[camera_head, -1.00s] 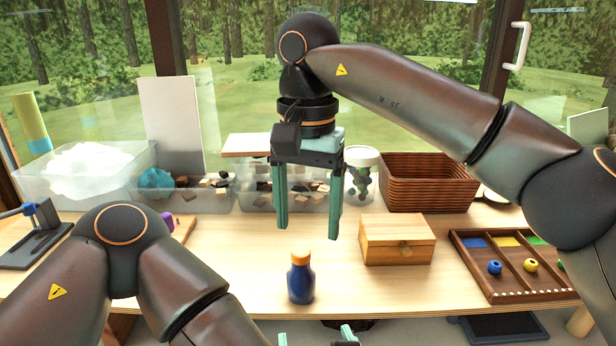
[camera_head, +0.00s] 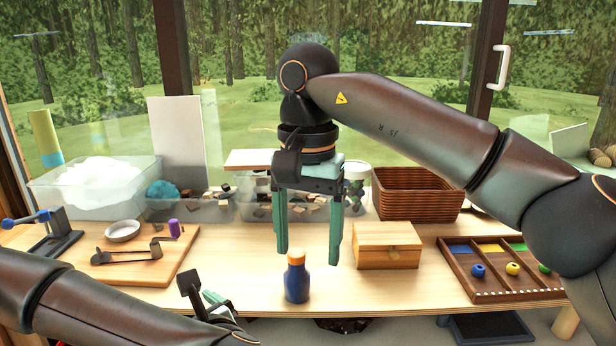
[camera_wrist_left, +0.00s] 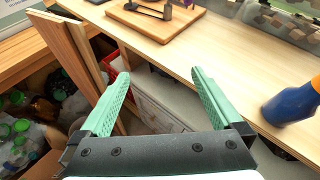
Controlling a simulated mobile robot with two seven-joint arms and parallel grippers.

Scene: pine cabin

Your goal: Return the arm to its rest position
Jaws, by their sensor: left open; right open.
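My left arm (camera_head: 110,310) lies low across the bottom left of the head view. Its gripper (camera_head: 215,305) is at the front edge of the table, left of the blue bottle (camera_head: 297,280), partly hidden by the arm's own links. In the left wrist view this gripper (camera_wrist_left: 160,76) is open and empty, its green fingers apart in front of the table edge. The bottle, with an orange cap, stands upright at the right edge of that view (camera_wrist_left: 292,108). My right gripper (camera_head: 308,260) is open and empty, pointing down above the table behind the bottle.
A wooden box (camera_head: 388,258), a brown basket (camera_head: 418,205) and a sorting tray (camera_head: 450,273) are on the right. A board (camera_head: 128,272) with a small dish and a clamp (camera_head: 55,238) are on the left. A wooden panel (camera_wrist_left: 75,50) stands left of the left gripper.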

